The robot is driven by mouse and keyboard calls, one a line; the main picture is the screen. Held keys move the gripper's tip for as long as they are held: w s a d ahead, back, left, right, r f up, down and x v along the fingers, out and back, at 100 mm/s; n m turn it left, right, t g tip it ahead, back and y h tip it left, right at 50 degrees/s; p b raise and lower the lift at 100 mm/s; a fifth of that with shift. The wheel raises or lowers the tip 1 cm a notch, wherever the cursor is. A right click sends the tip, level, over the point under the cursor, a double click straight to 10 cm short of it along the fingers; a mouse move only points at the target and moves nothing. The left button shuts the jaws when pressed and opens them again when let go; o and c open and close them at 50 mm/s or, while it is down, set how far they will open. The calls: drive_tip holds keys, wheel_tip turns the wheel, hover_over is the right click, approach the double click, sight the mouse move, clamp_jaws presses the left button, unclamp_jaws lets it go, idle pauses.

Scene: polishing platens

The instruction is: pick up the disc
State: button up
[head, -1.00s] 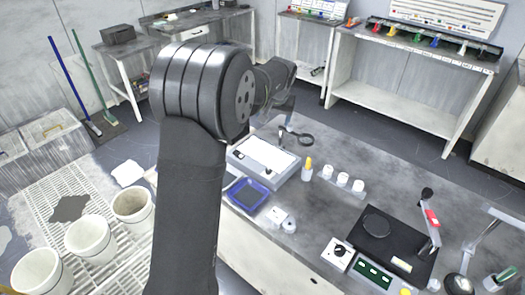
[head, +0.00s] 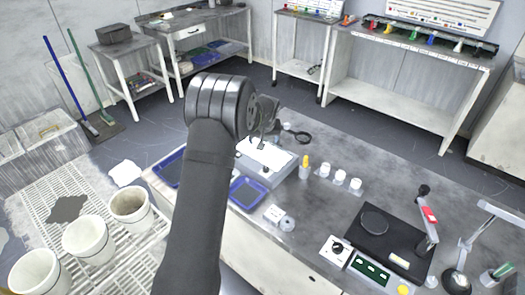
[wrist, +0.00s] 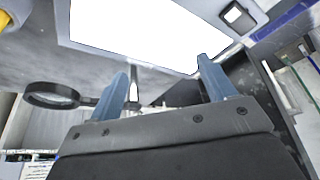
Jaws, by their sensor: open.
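A dark, flat, round disc shape (head: 374,222) lies on a black plate at the right of the bench in the head view. I cannot tell whether it is loose or part of the plate, nor whether it is the task's disc. My gripper (head: 262,138) is far from it, over a bright white panel (head: 272,155) on a light box. In the wrist view my gripper (wrist: 165,88) has its two blue-grey fingers spread wide, with nothing held between them. The white panel (wrist: 145,25) shows beyond the fingertips. No disc shows clearly in the wrist view.
A magnifier (head: 299,137) stands behind the light box. Blue trays (head: 246,192), a yellow-capped bottle (head: 305,167), white cups (head: 340,177), a knob box (head: 337,251) and a lamp (head: 487,240) stand on the bench. Bare bench (head: 410,180) shows behind the black plate.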

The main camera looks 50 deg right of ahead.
drive_tip(key=shift+a+x, duration=0.15)
drive_tip(key=shift+x, duration=1.2)
drive_tip(key=shift+a+x, duration=0.2)
drive_tip(key=shift+x, duration=1.15)
drive_tip(key=shift+s+f, duration=0.1)
drive_tip(key=shift+s, duration=0.05)
drive_tip(key=shift+c, duration=0.3)
drive_tip(key=c, duration=1.2)
drive_tip(key=shift+o, duration=0.2)
